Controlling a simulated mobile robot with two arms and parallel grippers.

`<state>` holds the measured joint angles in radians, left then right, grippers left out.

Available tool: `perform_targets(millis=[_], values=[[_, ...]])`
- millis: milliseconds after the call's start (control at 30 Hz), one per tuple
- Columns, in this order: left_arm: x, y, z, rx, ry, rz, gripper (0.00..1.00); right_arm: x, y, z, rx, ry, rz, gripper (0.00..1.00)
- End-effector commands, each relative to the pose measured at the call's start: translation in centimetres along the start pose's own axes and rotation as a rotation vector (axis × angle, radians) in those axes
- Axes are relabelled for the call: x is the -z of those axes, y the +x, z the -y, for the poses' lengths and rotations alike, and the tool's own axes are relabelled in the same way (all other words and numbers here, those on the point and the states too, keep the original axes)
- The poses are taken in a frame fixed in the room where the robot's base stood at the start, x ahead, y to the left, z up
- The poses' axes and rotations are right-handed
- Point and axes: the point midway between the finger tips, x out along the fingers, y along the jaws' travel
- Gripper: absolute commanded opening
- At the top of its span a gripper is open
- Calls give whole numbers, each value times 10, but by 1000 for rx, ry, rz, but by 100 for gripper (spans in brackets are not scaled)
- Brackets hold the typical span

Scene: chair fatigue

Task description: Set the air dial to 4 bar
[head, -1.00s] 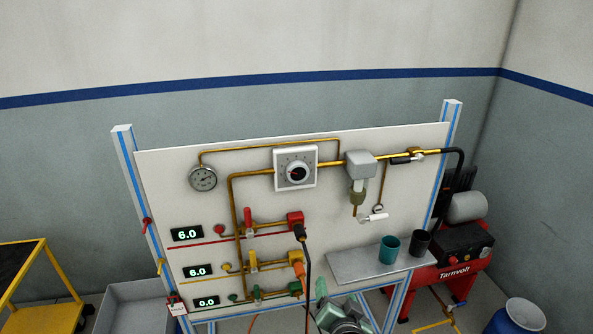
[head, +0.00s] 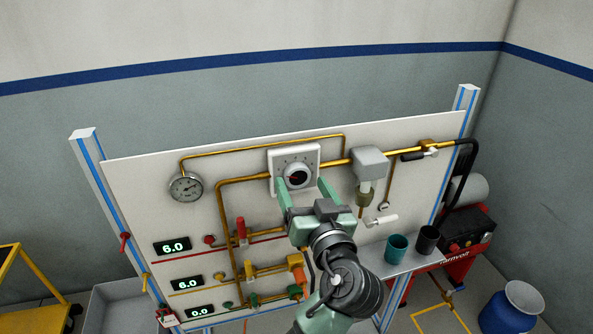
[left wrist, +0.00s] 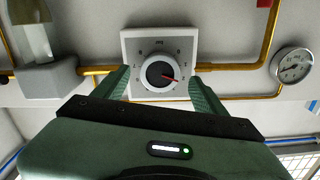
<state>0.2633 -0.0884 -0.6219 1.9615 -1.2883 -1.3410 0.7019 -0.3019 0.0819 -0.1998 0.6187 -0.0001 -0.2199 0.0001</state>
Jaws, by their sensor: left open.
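The air dial (head: 297,176) is a round knob with a dark face on a white square plate (head: 310,153), high on the panel. In the left wrist view the knob (left wrist: 160,75) appears upside down, with a red pointer towards the lower right; the scale numbers are too small to read. My left gripper (head: 302,183) is open in front of the dial. Its green fingers stand on either side of the knob, apart from it as far as I can see. In the left wrist view the fingers (left wrist: 160,84) flank the knob too. My right gripper is not in view.
A round gauge (head: 186,187) is at the panel's upper left. Displays read 6.0 (head: 174,246), 6.0 (head: 187,284) and 0.0 (head: 200,311). Brass pipes and a grey block (head: 370,161) flank the dial. Cups (head: 397,248) stand on a shelf at lower right.

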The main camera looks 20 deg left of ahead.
Motion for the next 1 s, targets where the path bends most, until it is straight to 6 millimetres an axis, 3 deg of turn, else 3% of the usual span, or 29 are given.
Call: perform_targets(millis=[67, 167, 333, 600, 667, 833, 1000], values=[[2, 14, 1, 2, 4, -2, 72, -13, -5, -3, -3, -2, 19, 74], [1, 28, 1, 2, 3, -1, 72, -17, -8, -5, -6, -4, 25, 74], [0, 40, 0, 0, 3, 0, 72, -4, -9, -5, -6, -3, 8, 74], [-1, 42, 0, -1, 1, 1, 72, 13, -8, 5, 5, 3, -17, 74], [-1, 42, 0, 0, 1, 1, 58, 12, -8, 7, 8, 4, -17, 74], [-1, 42, 0, 0, 2, 1, 11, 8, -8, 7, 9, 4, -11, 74], [-1, 42, 0, 0, 8, 2, 9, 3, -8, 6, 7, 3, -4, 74]])
